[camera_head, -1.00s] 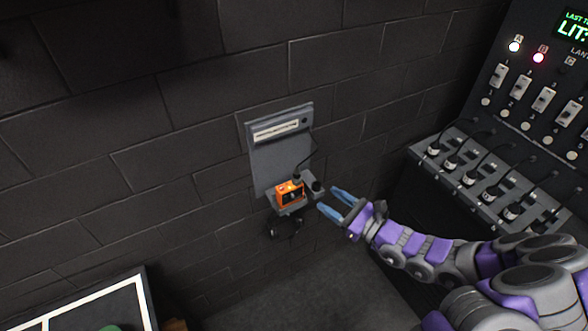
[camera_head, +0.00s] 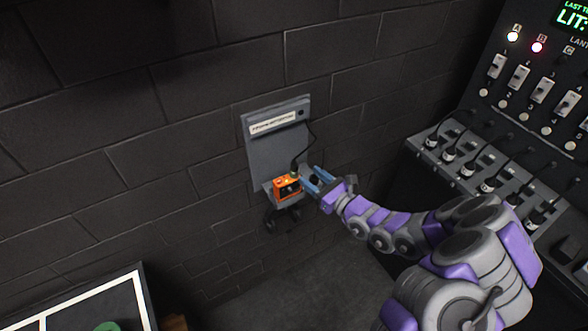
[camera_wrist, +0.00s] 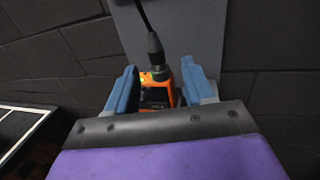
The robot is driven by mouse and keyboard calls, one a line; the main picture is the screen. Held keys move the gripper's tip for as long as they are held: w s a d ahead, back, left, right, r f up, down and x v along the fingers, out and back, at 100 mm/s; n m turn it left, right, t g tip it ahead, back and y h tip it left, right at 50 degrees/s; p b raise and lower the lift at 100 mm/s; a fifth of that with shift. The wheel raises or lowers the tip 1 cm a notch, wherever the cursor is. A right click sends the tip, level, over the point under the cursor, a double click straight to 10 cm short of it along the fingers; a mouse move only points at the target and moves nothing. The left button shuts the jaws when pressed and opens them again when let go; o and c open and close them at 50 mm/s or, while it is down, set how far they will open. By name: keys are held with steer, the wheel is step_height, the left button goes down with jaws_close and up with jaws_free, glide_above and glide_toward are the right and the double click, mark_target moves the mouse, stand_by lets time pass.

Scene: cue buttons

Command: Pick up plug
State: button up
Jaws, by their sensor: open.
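The black plug (camera_head: 294,169) hangs on a dark cable and stands upright at the top of a small orange box (camera_head: 287,189) on the wall bracket. In the wrist view the plug (camera_wrist: 156,52) rises from behind the top of the orange box (camera_wrist: 152,86), with the cable running up from it. My gripper (camera_head: 310,175) is open and just right of the plug and box in the head view. In the wrist view my gripper (camera_wrist: 158,72) has one blue finger on each side of the box, with nothing held between them.
A grey wall plate (camera_head: 275,140) with a white label backs the bracket. A control panel with switches and a row of cabled sockets (camera_head: 470,165) stands at the right. A white-edged dark board (camera_head: 85,305) is at the lower left.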

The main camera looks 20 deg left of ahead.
mark_target(297, 168)
steer(key=shift+s+b+x, duration=0.15)
steer(key=shift+b+x, duration=0.15)
steer(key=shift+x, duration=1.7)
steer(key=shift+s+b+x, duration=0.2)
steer(key=shift+b+x, duration=0.1)
steer(key=shift+x, duration=1.7)
steer(key=c, duration=0.4)
jaws_close()
